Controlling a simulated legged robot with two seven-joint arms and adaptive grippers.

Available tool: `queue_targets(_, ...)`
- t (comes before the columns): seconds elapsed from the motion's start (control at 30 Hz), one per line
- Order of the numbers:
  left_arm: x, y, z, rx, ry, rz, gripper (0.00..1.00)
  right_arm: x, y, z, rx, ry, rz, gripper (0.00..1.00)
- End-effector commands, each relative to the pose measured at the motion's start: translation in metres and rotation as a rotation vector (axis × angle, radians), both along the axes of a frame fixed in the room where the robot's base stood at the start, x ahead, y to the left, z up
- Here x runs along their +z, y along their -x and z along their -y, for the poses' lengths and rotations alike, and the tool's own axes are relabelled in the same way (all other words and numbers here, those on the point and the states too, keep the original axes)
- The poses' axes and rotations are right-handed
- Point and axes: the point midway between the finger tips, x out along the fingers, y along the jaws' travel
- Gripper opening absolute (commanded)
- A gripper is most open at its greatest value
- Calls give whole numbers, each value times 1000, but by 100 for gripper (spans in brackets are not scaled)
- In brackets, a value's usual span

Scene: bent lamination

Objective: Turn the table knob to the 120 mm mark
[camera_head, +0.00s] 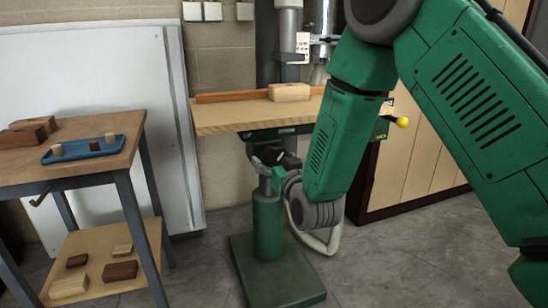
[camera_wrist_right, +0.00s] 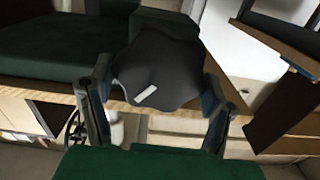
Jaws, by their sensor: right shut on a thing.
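The table knob (camera_wrist_right: 165,65) is a dark, lobed knob with a short white mark on its face; it fills the middle of the right wrist view. My right gripper (camera_wrist_right: 156,88) is shut on it, one finger on each side. In the head view my right gripper (camera_head: 276,162) is at the drill press column, just below the wooden table (camera_head: 225,118), partly hidden behind my green arm. The knob cannot be told apart from the gripper there. No scale or 120 mm mark is readable. My left gripper is not in view.
A light wooden block (camera_head: 289,91) and a reddish wooden strip (camera_head: 232,97) lie on the press table. A yellow ball handle (camera_head: 402,122) sticks out at right. A workbench (camera_head: 105,159) with a blue tray (camera_head: 83,149) and wooden blocks stands at left.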

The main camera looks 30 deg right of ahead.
Motion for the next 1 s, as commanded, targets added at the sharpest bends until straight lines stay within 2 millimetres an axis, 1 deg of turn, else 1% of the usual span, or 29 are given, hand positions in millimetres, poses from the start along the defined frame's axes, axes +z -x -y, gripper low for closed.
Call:
queue_targets(0.1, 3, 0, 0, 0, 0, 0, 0, 2, 0, 1, -3, -59, 19, 44)
queue_targets(0.37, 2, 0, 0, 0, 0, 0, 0, 3, 0, 2, -3, -61, 25, 44)
queue_targets(0.4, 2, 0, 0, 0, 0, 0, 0, 3, 0, 2, -3, -60, 24, 86)
queue_targets(0.43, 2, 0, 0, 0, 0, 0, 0, 3, 0, 2, -3, -60, 24, 92)
queue_targets(0.67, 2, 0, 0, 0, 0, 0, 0, 2, 0, 1, -3, -60, 20, 92)
queue_targets(0.77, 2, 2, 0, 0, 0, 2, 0, 1, 4, 0, -2, -60, 19, 92)
queue_targets(0.87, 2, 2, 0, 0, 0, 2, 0, 1, 16, -3, -2, -60, 18, 92)
queue_targets(1.0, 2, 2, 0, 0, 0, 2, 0, 1, 40, -9, -2, -61, 17, 92)
